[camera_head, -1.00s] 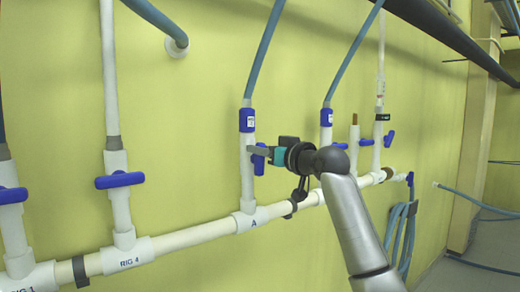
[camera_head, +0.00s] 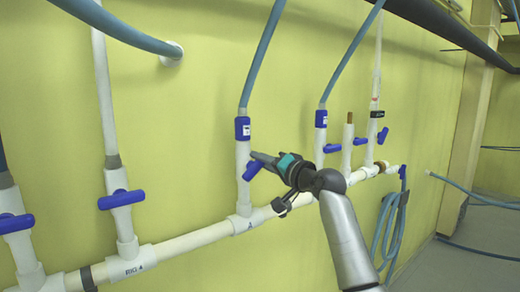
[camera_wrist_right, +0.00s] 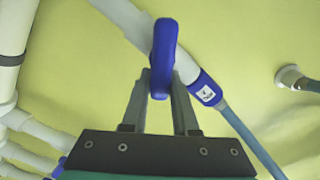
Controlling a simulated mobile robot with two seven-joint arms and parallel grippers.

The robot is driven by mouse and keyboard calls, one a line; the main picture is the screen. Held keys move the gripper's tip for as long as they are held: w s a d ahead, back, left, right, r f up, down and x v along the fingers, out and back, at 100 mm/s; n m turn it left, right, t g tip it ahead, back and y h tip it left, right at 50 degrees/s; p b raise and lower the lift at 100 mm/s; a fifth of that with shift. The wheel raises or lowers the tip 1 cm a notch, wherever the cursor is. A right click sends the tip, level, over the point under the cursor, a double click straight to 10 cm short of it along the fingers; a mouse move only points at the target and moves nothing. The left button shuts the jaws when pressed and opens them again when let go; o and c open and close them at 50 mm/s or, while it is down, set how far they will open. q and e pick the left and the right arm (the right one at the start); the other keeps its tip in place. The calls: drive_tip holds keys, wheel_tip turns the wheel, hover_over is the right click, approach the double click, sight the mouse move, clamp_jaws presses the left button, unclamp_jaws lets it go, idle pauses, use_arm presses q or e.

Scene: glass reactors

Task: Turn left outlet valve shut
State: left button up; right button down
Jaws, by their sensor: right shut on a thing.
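The left outlet valve is on the white riser (camera_head: 243,185) at the middle of the head view. Its blue handle (camera_head: 252,171) sits slanted against the riser. My right gripper (camera_head: 258,159) comes in from the right and is shut on this handle. In the right wrist view, the handle (camera_wrist_right: 163,50) stands between the two fingers (camera_wrist_right: 161,88), turned at an angle to the white pipe behind it. A blue collar with a small label (camera_wrist_right: 206,90) joins the pipe to a blue hose. Part of the handle is hidden by the fingers. My left gripper is not in view.
A second riser with a blue collar (camera_head: 321,118) and blue handle (camera_head: 332,148) stands to the right. Further blue valve handles (camera_head: 121,199) are at the left. A white pipe (camera_head: 195,240) runs along the yellow wall below. A coiled blue hose (camera_head: 388,225) hangs at right.

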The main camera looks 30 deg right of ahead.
drive_tip(key=m+p, duration=0.2)
drive_tip(key=m, duration=0.1)
drive_tip(key=m+p, duration=0.1)
drive_tip(key=shift+d+f, duration=0.2)
drive_tip(key=shift+f, duration=0.1)
drive_tip(key=shift+f+m+p, duration=0.25)
drive_tip(key=shift+m+p, duration=0.15)
drive_tip(key=shift+m, duration=0.45)
drive_tip(key=shift+f+m+p, duration=0.2)
drive_tip(key=shift+m+p, duration=0.15)
drive_tip(key=shift+m, duration=0.5)
drive_tip(key=c, duration=0.7)
unclamp_jaws()
drive_tip(key=shift+s, duration=0.1)
drive_tip(key=s+b, duration=0.1)
drive_tip(key=s, duration=0.4)
drive_tip(key=s+b, duration=0.1)
drive_tip(key=s, duration=0.4)
drive_tip(key=s+d+b, duration=0.1)
drive_tip(key=s, duration=0.4)
drive_tip(key=shift+d, duration=0.1)
